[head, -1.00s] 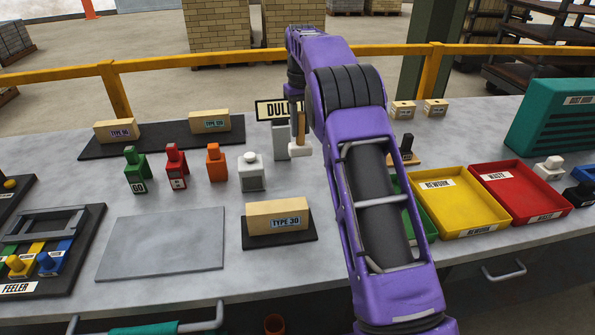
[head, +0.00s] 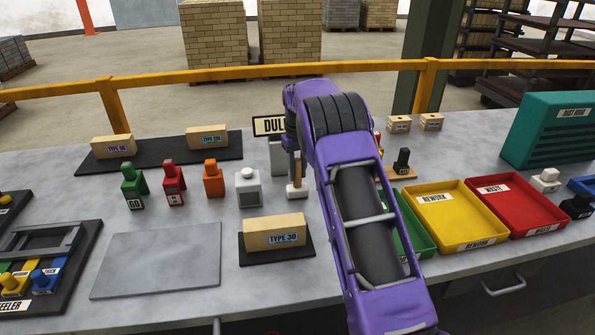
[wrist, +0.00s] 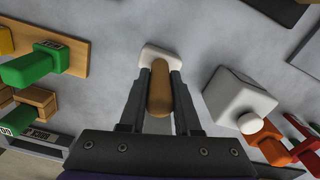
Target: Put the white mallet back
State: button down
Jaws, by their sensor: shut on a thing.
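The white mallet has a white head (head: 297,190) and a wooden handle (head: 297,166). It hangs upright, head down, at or just above the grey bench, right of the white block with a round top (head: 249,188). My gripper (wrist: 160,78) is shut on the handle; in the wrist view the white head (wrist: 160,54) shows beyond the fingertips. In the head view my purple arm partly hides the gripper. I cannot tell whether the head touches the bench.
The DULL sign (head: 270,126) stands behind the mallet. Orange (head: 213,181), red (head: 174,184) and green (head: 133,187) blocks stand left. The TYPE 30 brick (head: 274,232) is in front. Yellow (head: 456,243) and red (head: 517,233) trays lie right. A bare grey plate (head: 158,266) lies front left.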

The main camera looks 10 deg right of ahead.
jog(key=shift+f, duration=0.1)
jog(key=c, duration=0.6)
grip_release()
notch_tip(320, 180, up, 12)
jog(key=shift+r, duration=0.1)
